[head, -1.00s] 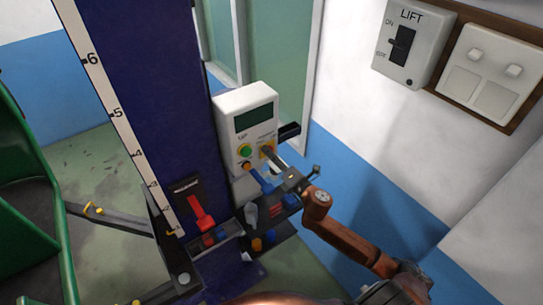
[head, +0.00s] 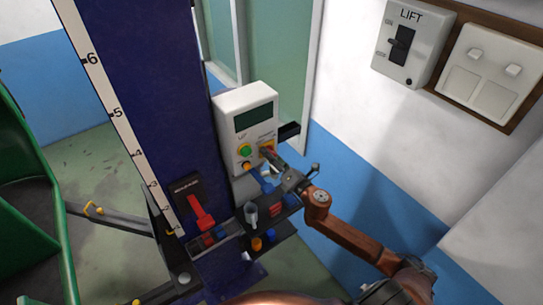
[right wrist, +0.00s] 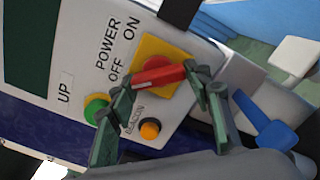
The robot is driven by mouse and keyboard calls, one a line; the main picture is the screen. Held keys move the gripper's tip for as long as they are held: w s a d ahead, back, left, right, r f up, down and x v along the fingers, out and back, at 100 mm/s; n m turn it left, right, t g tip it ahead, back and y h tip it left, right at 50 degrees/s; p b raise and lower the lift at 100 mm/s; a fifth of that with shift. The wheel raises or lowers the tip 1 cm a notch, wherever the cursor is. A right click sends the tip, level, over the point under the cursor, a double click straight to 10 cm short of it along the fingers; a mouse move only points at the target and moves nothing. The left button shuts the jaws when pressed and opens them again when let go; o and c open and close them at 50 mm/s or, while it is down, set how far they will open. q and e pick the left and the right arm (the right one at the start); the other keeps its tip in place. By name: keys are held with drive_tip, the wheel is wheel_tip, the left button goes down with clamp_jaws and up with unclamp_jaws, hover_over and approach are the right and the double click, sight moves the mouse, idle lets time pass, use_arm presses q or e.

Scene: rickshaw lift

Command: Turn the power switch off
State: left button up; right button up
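The power switch (right wrist: 160,76) is a red handle on a yellow plate, beside the words POWER, OFF and ON. In the right wrist view it lies nearly level across the picture. My right gripper (right wrist: 160,83) is at the switch, its fingers apart, one at each end of the red handle. The tips are very close to the handle; I cannot tell if they press on it. In the head view, the right gripper (head: 271,158) partly covers the switch on the white control box (head: 228,133). My left gripper is out of view.
A green UP button (right wrist: 96,108) and an orange BEACON button (right wrist: 150,128) sit close to the fingers. Below the box is a tool shelf (head: 283,226) with several tools. A LIFT wall switch (head: 402,46) is at upper right. A blue column (head: 150,80) stands left of the box.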

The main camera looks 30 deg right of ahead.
drive_tip(key=o, duration=0.4)
drive_tip(key=s+d, duration=0.1)
drive_tip(key=s, duration=1.1)
idle(0.3)
